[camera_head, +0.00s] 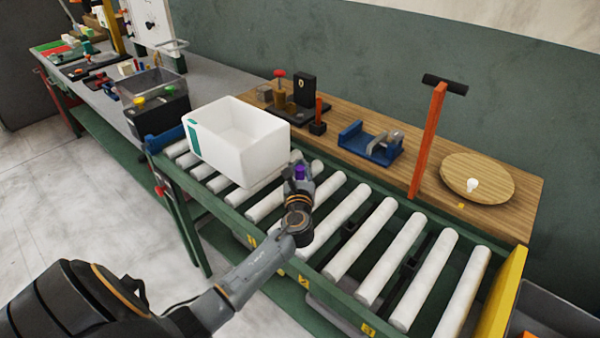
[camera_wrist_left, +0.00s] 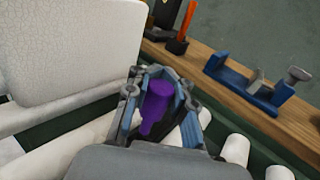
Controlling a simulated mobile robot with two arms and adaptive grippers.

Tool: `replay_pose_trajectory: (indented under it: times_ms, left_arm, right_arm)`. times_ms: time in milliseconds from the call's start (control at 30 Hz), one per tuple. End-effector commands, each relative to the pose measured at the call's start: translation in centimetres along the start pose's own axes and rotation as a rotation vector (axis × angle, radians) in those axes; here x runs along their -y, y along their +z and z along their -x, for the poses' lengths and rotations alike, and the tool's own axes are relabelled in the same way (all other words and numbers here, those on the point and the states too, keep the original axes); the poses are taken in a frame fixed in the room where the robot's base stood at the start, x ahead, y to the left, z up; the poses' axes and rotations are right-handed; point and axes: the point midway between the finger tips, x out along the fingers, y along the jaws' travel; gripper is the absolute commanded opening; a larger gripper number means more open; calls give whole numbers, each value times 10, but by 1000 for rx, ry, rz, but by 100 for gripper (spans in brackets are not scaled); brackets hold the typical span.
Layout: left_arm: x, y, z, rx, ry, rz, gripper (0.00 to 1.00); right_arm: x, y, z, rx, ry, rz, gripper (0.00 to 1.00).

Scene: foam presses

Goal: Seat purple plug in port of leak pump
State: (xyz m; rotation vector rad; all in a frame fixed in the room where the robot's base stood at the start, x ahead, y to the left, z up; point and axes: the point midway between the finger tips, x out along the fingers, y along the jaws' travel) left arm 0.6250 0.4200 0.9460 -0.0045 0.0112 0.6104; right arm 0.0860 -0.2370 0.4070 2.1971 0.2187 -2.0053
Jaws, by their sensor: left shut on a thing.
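My left gripper (camera_head: 299,180) is above the roller conveyor, at the right side of the white tub. It is shut on the purple plug (camera_head: 300,171). In the left wrist view the purple plug (camera_wrist_left: 156,108) sits between the fingers, slightly tilted, clear of the tub. A device with a red knob (camera_head: 279,74) on a dark base stands on the wooden shelf behind. It may be the leak pump, but I cannot tell for sure, and no port can be made out. My right gripper is not in view.
The white tub (camera_head: 205,152) stands on the rollers. A blue cradle (camera_head: 352,141), an orange post (camera_head: 428,140) with a black crossbar and a round wooden board (camera_head: 462,182) are along the wooden shelf. The rollers (camera_head: 378,235) to the right are empty.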

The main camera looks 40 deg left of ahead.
Motion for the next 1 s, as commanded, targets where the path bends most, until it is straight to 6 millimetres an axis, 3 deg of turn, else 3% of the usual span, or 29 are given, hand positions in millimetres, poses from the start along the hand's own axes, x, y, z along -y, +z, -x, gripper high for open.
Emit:
replay_pose_trajectory:
  times_ms: [133,900,933,1000]
  left_arm:
    - [0,-15,0,0,-1,-1,0]
    - [0,-26,0,1,0,-1,0]
    - [0,-27,0,1,0,-1,23]
    - [0,-27,0,1,0,-1,38]
  right_arm:
    - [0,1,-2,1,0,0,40]
    - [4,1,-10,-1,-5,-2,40]
    - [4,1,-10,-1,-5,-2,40]
    - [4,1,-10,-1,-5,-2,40]
